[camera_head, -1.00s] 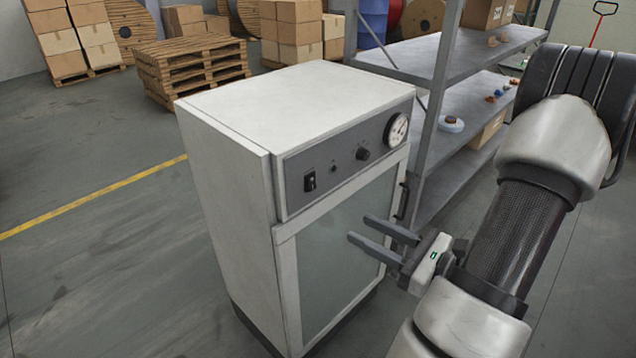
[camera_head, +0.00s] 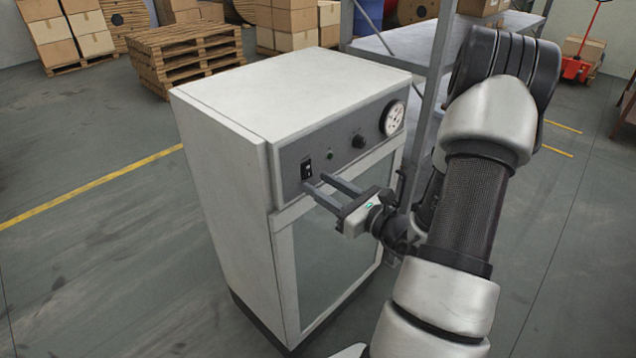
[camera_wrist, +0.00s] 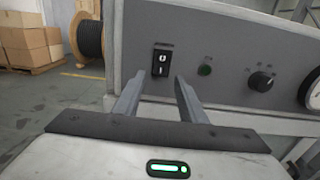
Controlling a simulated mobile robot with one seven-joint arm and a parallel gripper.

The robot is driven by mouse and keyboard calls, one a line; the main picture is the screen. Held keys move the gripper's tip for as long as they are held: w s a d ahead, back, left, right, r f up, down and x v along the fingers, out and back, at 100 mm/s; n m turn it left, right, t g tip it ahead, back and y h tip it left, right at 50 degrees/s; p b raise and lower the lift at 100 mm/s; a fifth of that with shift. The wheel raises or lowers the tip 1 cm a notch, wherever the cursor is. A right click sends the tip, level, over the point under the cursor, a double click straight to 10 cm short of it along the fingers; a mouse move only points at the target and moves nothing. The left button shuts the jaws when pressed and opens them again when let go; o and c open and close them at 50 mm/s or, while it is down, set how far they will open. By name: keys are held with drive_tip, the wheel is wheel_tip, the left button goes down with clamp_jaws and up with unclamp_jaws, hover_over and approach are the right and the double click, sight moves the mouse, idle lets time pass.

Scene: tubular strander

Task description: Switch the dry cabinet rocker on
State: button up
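The dry cabinet (camera_head: 245,110) is a white box with a grey control panel and a glass door. Its black rocker switch (camera_head: 307,169) sits at the left of the panel; in the wrist view the rocker (camera_wrist: 162,60) shows a "0" mark above and an "I" mark below. A green lamp (camera_wrist: 205,70) sits to its right. My gripper (camera_head: 318,184) is open and empty, its fingers pointing at the panel just below and right of the rocker. In the wrist view my fingers (camera_wrist: 153,85) are apart, with the rocker beyond them. Contact cannot be told.
A black knob (camera_head: 358,141) and a round gauge (camera_head: 393,118) are on the panel's right. A grey shelf rack (camera_head: 410,45) stands behind the cabinet. Pallets (camera_head: 190,58) and boxes are at the back. The floor left of the cabinet is clear.

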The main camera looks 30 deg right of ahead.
drive_tip(key=shift+w+a, duration=0.25)
drive_tip(key=shift+w, duration=0.45)
clamp_jaws()
drive_tip(key=shift+w+f+t+b, duration=0.15)
drive_tip(key=shift+t+b, duration=0.35)
drive_tip(key=shift+b, duration=0.65)
unclamp_jaws()
